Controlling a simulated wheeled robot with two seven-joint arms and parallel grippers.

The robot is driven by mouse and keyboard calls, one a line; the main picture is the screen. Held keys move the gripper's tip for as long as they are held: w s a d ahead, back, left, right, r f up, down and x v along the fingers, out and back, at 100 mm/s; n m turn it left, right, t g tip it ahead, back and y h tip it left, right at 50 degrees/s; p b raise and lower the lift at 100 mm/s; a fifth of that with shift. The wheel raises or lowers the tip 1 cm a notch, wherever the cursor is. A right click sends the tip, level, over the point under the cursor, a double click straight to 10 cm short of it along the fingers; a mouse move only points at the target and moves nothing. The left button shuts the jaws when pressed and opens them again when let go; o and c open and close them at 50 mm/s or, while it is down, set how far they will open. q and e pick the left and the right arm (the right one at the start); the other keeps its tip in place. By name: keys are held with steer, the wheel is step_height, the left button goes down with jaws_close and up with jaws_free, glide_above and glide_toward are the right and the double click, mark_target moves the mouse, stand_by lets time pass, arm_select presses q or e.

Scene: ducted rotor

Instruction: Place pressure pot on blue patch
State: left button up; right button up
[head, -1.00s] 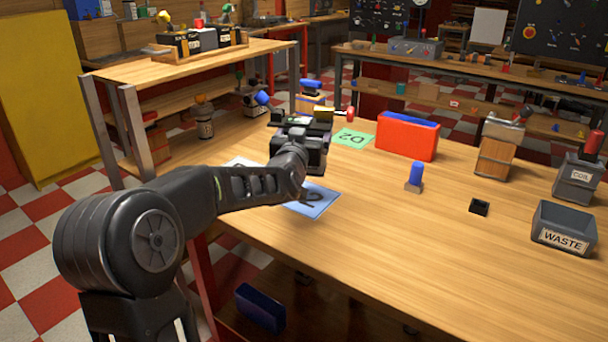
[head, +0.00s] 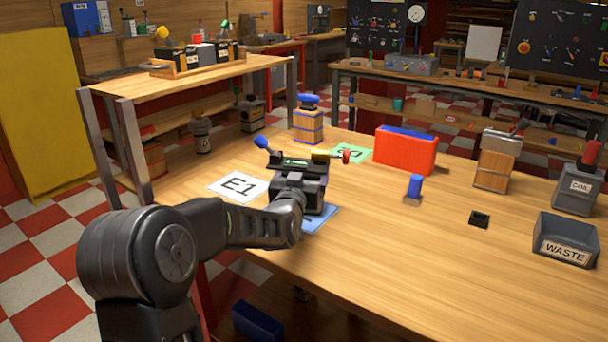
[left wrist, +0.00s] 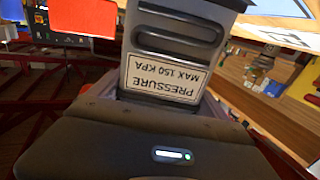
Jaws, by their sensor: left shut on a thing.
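The pressure pot (head: 292,162) is a dark pot with a blue knob on its left and a yellow and red fitting on its right. In the left wrist view its grey body (left wrist: 178,45) shows upside down with the label "PRESSURE MAX 150 KPA". My left gripper (head: 300,188) is shut on it. The blue patch (head: 323,217) lies on the table right under and in front of the gripper, partly hidden. I cannot tell whether the pot touches the patch. My right gripper is not in view.
A white E1 patch (head: 238,187) lies to the left and a green patch (head: 352,153) behind. A red box (head: 405,152), a blue-topped wooden pot (head: 308,124), a small blue-knobbed piece (head: 414,188) and a grey WASTE bin (head: 565,240) stand around. The front right table is clear.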

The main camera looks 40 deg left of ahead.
arm_select(q)
steer(key=shift+r, duration=0.15)
steer(key=o, duration=1.7)
steer(key=shift+f, duration=0.2)
steer(key=shift+r, duration=0.1)
steer(key=shift+r, duration=0.15)
steer(key=v, duration=1.2)
steer(key=shift+s, duration=0.1)
